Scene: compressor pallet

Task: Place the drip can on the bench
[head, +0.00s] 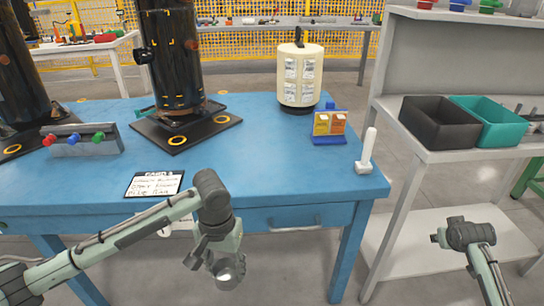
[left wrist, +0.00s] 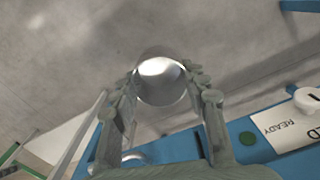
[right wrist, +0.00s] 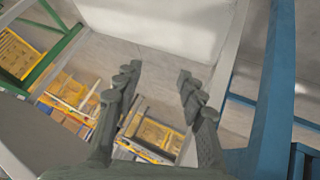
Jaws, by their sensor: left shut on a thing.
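A shiny silver can, which I take as the drip can (left wrist: 160,84), is between the fingertips of my left gripper (left wrist: 160,92) in the left wrist view. In the head view the can (head: 229,279) shows small at the end of the left gripper (head: 226,268), in front of the blue bench's (head: 255,165) front edge and over the floor. The fingers hide part of the can. My right gripper (right wrist: 158,80) is open and empty in the right wrist view. In the head view it (head: 436,238) is in front of the grey shelf unit at right.
The bench holds dark cylinders on plates (head: 176,60), a cream canister (head: 299,75), a small blue stand (head: 329,125), a white-handled tool (head: 367,150), a valve block (head: 82,140) and a card (head: 154,184). Its front middle right is clear. Black (head: 438,122) and teal bins sit at right.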

